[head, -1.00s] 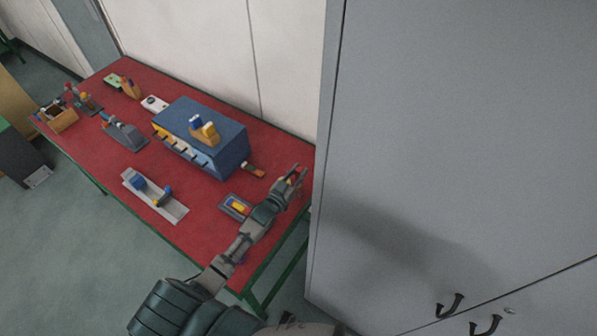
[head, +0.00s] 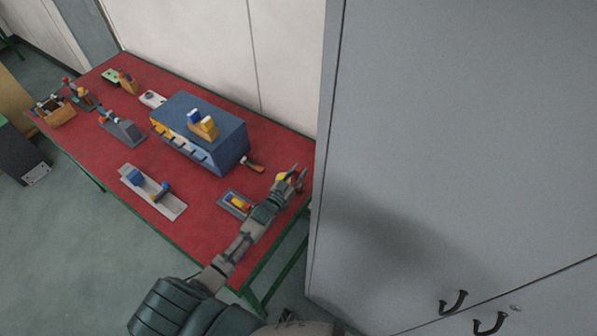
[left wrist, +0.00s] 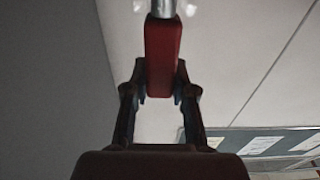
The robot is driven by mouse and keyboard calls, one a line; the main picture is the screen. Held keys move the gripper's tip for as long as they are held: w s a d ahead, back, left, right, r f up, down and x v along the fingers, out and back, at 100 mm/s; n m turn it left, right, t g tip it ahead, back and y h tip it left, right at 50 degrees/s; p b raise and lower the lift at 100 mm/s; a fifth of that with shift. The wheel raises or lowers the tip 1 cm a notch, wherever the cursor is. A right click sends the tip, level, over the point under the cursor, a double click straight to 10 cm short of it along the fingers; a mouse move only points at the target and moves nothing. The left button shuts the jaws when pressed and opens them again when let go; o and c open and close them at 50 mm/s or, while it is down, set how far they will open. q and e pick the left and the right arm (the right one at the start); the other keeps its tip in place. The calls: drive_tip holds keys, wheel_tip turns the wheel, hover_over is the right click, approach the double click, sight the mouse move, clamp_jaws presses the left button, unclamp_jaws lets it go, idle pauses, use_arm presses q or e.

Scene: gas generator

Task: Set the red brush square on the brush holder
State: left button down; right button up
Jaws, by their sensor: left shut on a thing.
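My left gripper (head: 291,180) is above the right end of the red table. In the left wrist view, my left gripper (left wrist: 160,88) is shut on the red brush (left wrist: 162,50), a red block with a metal cylinder at its far end. In the head view the brush is small and partly hidden by the fingers. A small blue-grey plate with a yellow and red piece (head: 237,203) lies below and left of the gripper; I cannot tell whether it is the brush holder. My right gripper is not seen.
A blue box (head: 222,140) with yellow parts stands mid-table. A grey rail with blue pieces (head: 152,191) lies in front of it. A small handled tool (head: 252,164) lies beside the box. A tall grey cabinet (head: 450,150) stands close on the right.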

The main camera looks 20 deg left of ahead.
use_arm(q)
drive_tip(key=shift+f, duration=0.15)
drive_tip(key=c, duration=0.9)
unclamp_jaws()
drive_tip(key=s, duration=0.4)
drive_tip(key=s+a, duration=0.1)
drive_tip(key=s, duration=0.7)
drive_tip(key=shift+a+f, duration=0.25)
drive_tip(key=shift+a, duration=0.1)
